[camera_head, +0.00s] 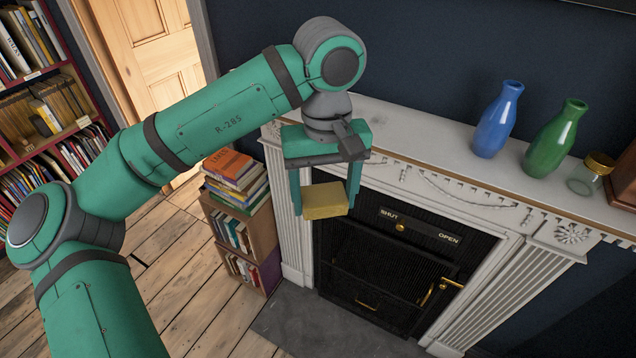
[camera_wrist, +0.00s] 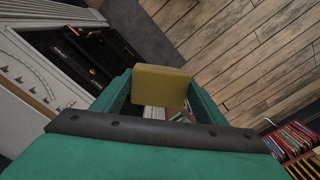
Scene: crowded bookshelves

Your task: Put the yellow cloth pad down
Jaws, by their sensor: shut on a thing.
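The yellow cloth pad (camera_head: 325,201) is a small block held between the fingertips of my gripper (camera_head: 324,190). It hangs in the air in front of the white mantelpiece's left part and the dark fireplace. In the wrist view the pad (camera_wrist: 160,86) sits between the two green fingers of my gripper (camera_wrist: 160,92), with floor and fireplace behind it. My gripper is shut on the pad, and the pad touches no other surface that I can see.
The white mantel shelf (camera_head: 420,134) bears a blue bottle (camera_head: 497,120), a green bottle (camera_head: 555,140) and a glass jar (camera_head: 590,174) at its right. Its left stretch looks clear. A low wooden bookcase (camera_head: 262,222) with stacked books stands left of the fireplace (camera_head: 385,265). Bookshelves (camera_head: 50,110) stand far left.

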